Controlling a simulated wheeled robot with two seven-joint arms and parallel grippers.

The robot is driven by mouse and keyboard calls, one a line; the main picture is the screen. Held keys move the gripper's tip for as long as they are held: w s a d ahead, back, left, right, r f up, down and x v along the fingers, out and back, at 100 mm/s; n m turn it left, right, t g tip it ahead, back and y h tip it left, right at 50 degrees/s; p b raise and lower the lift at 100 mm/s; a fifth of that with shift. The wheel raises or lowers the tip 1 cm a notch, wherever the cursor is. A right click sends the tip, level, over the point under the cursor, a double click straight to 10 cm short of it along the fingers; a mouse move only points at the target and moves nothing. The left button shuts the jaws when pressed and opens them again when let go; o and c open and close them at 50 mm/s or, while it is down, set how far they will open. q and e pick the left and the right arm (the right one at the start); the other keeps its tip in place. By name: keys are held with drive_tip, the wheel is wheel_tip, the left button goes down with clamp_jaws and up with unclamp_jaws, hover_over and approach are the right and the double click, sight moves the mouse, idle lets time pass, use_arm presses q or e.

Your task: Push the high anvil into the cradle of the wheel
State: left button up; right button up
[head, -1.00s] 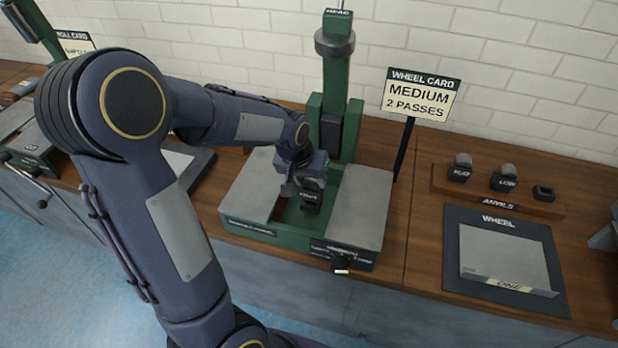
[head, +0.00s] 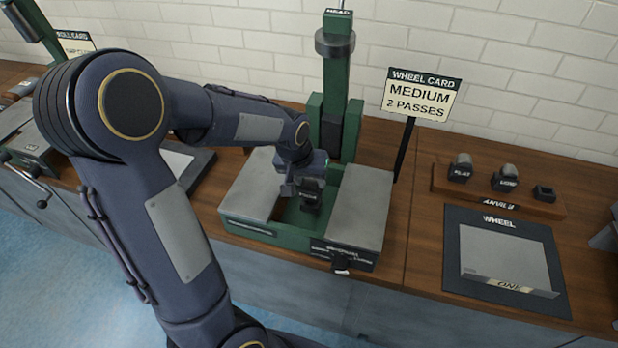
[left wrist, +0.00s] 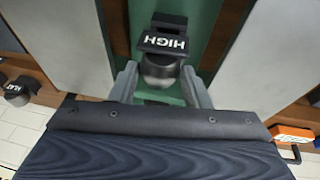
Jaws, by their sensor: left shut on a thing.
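The high anvil (head: 311,196), a dark block with a rounded grey top, is in the green channel of the wheel machine. Its HIGH label faces up in the left wrist view (left wrist: 165,43). My left gripper (left wrist: 162,88) is shut on the anvil, one finger on each side. In the head view the left gripper (head: 300,187) hangs low between the two grey plates. The wheel machine (head: 255,226) has a green base and a post behind the channel. The cradle (head: 312,217) is the channel; my gripper partly hides it, and I cannot tell if the anvil is seated.
Grey plates (head: 360,208) flank the channel closely. A wheel card (head: 420,95) reading MEDIUM, 2 PASSES stands at the right. An anvil rack (head: 480,190) holds other anvils. A WHEEL mat (head: 460,290) carries a grey sheet (head: 505,255). The brick wall is behind.

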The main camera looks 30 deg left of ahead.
use_arm(q)
drive_tip(key=shift+f+b, duration=1.45)
drive_tip(key=shift+f, duration=0.1)
drive_tip(key=o, duration=1.5)
drive_tip(key=shift+c, duration=0.2)
drive_tip(key=shift+f, duration=0.1)
drive_tip(key=v, duration=0.8)
drive_tip(key=shift+w, duration=0.1)
drive_tip(key=s+d+h, duration=0.1)
drive_tip(key=s+d, duration=0.1)
drive_tip(key=s, duration=0.4)
drive_tip(key=s+d+r+m+t+h, duration=0.1)
drive_tip(key=s+d, duration=0.2)
drive_tip(key=s, duration=0.3)
drive_tip(key=s+d+h, duration=0.1)
drive_tip(key=s+d, duration=0.2)
drive_tip(key=s, duration=0.4)
drive_tip(key=shift+r+t, duration=0.15)
drive_tip(key=shift+t, duration=0.25)
